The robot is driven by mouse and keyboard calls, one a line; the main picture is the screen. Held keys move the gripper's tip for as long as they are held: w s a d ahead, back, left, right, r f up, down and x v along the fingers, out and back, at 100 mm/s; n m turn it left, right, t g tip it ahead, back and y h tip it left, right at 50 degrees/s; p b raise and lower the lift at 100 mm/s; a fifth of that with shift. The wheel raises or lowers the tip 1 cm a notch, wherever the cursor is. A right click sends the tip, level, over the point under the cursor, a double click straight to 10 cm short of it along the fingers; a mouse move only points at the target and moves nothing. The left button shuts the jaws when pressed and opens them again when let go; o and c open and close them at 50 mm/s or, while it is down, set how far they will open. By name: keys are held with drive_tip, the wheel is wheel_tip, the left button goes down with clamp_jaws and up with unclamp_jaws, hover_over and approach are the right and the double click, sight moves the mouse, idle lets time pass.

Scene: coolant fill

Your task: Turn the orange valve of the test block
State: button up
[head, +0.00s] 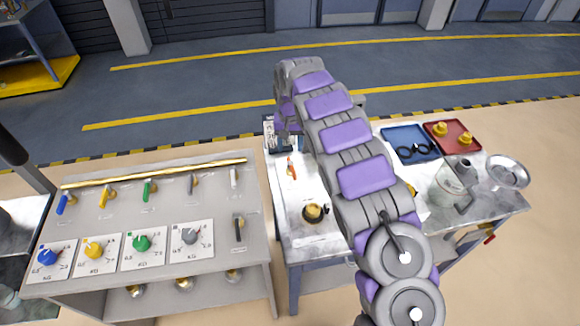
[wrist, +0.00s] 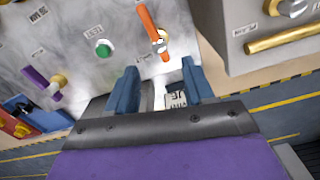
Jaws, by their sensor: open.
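The orange valve (wrist: 153,32) shows in the wrist view as a long orange handle with a metallic hub at its lower end, on a pale marbled surface of the test block (wrist: 80,75). It also shows in the head view as a small orange lever (head: 291,168), left of my arm. My gripper (wrist: 160,68) is open and empty. Its two blue-grey fingers point toward the surface, and the hub lies just beyond the gap between their tips. I cannot tell the exact distance. In the head view my arm hides most of the gripper.
A green button (wrist: 103,49) and a purple handle (wrist: 42,82) stand beside the valve. In the head view, a blue tray (head: 408,133), a red tray (head: 466,149) and a glass jug (head: 447,186) are at right. A bench (head: 75,215) with several coloured knobs is at left.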

sight(290, 163)
wheel_tip(290, 163, down, 11)
drive_tip(key=shift+r+b, duration=0.15)
drive_tip(key=shift+b, duration=0.5)
clamp_jaws()
